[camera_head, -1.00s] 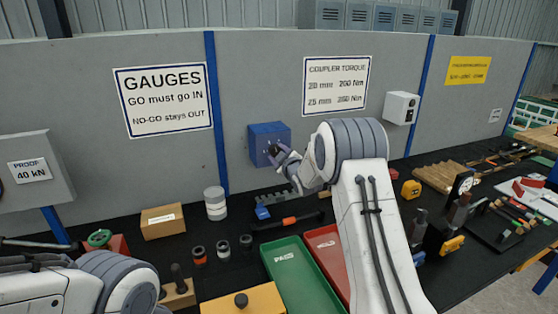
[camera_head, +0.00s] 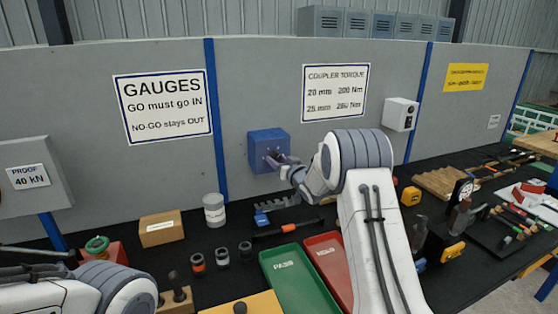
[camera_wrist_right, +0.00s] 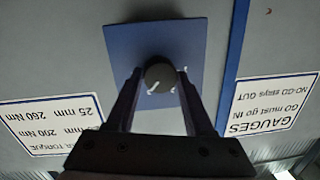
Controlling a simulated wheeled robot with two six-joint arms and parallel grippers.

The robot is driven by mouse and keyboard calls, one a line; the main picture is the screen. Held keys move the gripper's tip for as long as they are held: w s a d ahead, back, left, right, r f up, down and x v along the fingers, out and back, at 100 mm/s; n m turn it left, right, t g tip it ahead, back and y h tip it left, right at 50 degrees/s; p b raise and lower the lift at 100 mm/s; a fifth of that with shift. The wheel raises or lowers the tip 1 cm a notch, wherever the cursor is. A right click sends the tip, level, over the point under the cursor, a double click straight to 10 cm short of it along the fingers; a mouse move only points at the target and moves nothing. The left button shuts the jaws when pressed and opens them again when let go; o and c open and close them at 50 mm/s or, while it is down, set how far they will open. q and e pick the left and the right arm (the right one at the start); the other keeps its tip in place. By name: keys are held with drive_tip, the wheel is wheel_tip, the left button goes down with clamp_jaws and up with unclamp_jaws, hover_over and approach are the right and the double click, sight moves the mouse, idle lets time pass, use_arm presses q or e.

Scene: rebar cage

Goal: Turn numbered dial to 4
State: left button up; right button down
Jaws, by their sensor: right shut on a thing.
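A blue box (camera_head: 256,146) is fixed to the grey panel. It also shows in the right wrist view (camera_wrist_right: 193,38), with a round dark knob (camera_wrist_right: 160,74) on its face. The knob bears a white pointer line, angled down and to the left in that view. Small white marks sit around the knob, too small to read. My right gripper (camera_head: 279,161) reaches the box from the right. In the right wrist view its two fingers (camera_wrist_right: 158,82) lie on either side of the knob, shut on it. Only part of my left arm shows at lower left; its gripper is out of sight.
A green tray (camera_head: 300,282) and a red tray (camera_head: 325,262) lie on the black bench below. A grey-white can (camera_head: 214,210) and a cardboard box (camera_head: 160,229) stand left of them. A white switch box (camera_head: 400,114) is on the panel at right.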

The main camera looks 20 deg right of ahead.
drive_tip(key=m, duration=0.4)
drive_tip(key=shift+y+p, duration=0.3)
drive_tip(key=shift+f+m+t, duration=0.1)
drive_tip(key=shift+m+t, duration=0.3)
drive_tip(key=shift+m, duration=2)
drive_tip(key=shift+c, duration=1.4)
unclamp_jaws()
drive_tip(key=s+d+b, duration=0.1)
drive_tip(key=s+b, duration=0.1)
drive_tip(key=s, duration=0.8)
drive_tip(key=shift+s+d, duration=0.15)
drive_tip(key=shift+d, duration=0.1)
